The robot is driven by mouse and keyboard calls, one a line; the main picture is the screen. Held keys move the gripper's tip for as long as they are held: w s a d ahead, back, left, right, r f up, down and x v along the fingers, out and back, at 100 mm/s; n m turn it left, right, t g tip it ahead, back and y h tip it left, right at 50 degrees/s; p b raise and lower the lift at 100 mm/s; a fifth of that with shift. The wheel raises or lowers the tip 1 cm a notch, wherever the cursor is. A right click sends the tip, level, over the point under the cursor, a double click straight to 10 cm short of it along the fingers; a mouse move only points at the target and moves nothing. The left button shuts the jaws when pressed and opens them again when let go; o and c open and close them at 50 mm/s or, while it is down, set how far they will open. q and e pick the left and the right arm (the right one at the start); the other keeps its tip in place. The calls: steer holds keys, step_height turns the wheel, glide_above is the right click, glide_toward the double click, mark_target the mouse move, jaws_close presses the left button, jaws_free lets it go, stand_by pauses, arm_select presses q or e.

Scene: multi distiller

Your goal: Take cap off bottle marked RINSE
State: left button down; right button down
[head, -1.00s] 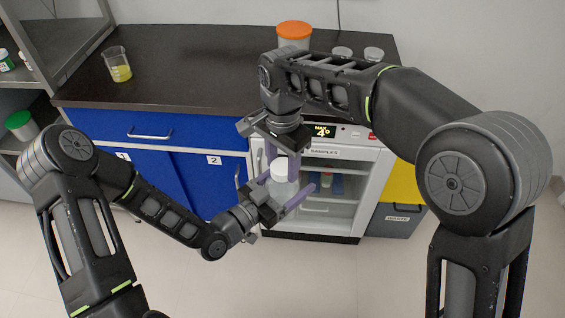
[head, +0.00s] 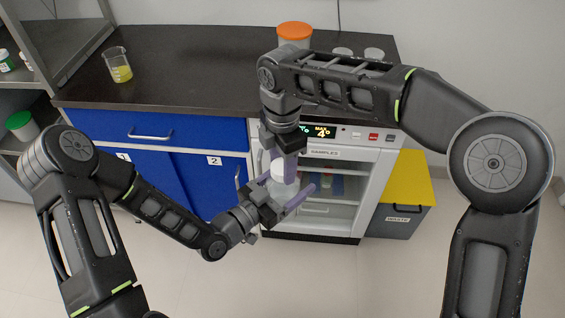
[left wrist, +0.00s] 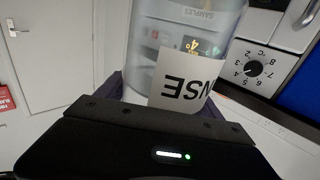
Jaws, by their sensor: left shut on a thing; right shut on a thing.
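A clear bottle (head: 277,190) with a white cap (head: 278,168) is held in front of the small fridge. In the left wrist view, the see-through bottle (left wrist: 205,28) bears a white label (left wrist: 188,82) with upside-down letters reading "NSE"; the rest of the word is out of sight. My left gripper (head: 281,194) is shut on the bottle's body from the lower left. My right gripper (head: 279,167) points down from above and is shut on the cap, a finger on either side. Whether the cap has parted from the bottle cannot be told.
The fridge marked SAMPLES (head: 340,158) stands close behind the bottle. A dark counter (head: 190,70) carries a beaker of yellow liquid (head: 118,66) and an orange-lidded jar (head: 294,36). Blue cabinets (head: 205,180) are left, a yellow-topped waste bin (head: 408,185) right.

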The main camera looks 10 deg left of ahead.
steer(key=n, duration=0.6)
steer(key=shift+r, duration=0.25)
stand_by(0.5)
steer(key=shift+r, duration=0.85)
steer(key=shift+r, duration=2.05)
steer(key=shift+d, duration=0.1)
